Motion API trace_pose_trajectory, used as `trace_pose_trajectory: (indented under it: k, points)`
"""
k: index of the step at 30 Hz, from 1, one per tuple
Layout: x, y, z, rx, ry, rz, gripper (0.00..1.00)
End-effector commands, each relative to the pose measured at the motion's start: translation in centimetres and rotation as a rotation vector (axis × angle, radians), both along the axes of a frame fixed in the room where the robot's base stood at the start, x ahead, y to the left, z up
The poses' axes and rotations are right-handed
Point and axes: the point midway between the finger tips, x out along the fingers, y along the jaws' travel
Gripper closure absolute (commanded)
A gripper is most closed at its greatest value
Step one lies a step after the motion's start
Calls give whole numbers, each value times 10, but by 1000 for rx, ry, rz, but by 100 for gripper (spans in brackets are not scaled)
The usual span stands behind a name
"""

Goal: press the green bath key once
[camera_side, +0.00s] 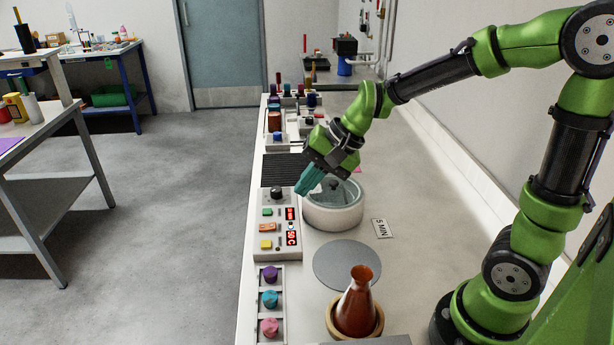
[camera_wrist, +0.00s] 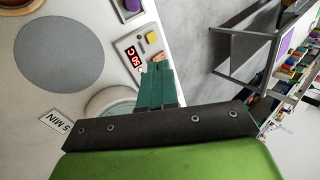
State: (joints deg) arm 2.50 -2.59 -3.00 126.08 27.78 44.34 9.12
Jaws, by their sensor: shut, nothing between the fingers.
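The green key (camera_side: 267,211) is a small block at the upper left of the white control panel (camera_side: 264,252), above an orange key (camera_side: 268,227) and a yellow key (camera_side: 266,244). My gripper (camera_side: 303,190) has teal fingers, shut and empty. It is tilted, with its tips up and to the right of the green key in the side view, near the panel's right edge and the bath's left rim. It appears apart from the key. In the wrist view the fingertips (camera_wrist: 160,68) are beside the orange key (camera_wrist: 158,57); the green key is hidden there.
The round white bath (camera_side: 334,215) stands right of the panel. A black knob (camera_side: 277,193) sits at the panel's far end, and red displays (camera_side: 292,238) read 50C at the lower one. A grey disc (camera_side: 347,264), a brown flask (camera_side: 356,303) and coloured stoppers (camera_side: 270,299) are nearer.

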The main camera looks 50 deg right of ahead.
Motion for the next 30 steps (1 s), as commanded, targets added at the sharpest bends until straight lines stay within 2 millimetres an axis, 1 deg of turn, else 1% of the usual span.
trace_pose_trajectory:
  k: [1,3,9,11,13,15,18,30]
  points:
    - [17,-2,-10,49,28,-68,100]
    - [41,-5,-22,119,55,-174,100]
    - [106,-21,-54,312,107,-494,100]
    - [122,-26,-59,366,110,-584,100]
    - [137,-31,-58,422,104,-667,100]
    - [147,-34,-50,468,88,-724,100]
    - [153,-36,-45,506,82,-776,100]
    - [152,-36,-46,508,87,-783,100]
